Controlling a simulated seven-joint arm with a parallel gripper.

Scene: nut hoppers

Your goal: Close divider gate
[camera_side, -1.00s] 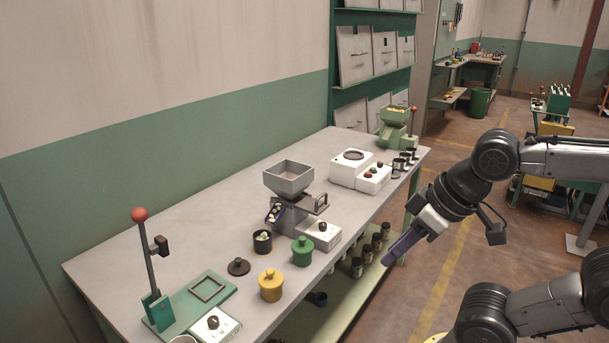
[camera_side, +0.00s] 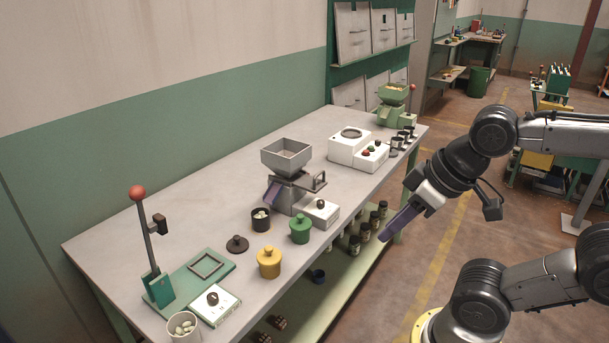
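A grey hopper (camera_side: 286,158) with a square open top stands mid-bench on a grey base. A flat plate with a small dark upright handle (camera_side: 318,181) sticks out on its right side; I take this to be the divider gate, and it looks pulled outward. A purple chute (camera_side: 272,189) slopes down at the hopper's left. A black cup (camera_side: 261,219) with pale nuts stands below the chute. My gripper (camera_side: 387,236) with purple fingers is beyond the bench's right edge, pointing down-left, touching nothing visible. The finger gap cannot be made out.
A white control box (camera_side: 321,213) sits beside the hopper. Green (camera_side: 300,230) and yellow (camera_side: 269,263) lidded jars stand in front. A white machine (camera_side: 348,144) and green hopper (camera_side: 391,103) stand farther back. A red-knobbed lever (camera_side: 145,240) rises at the left front.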

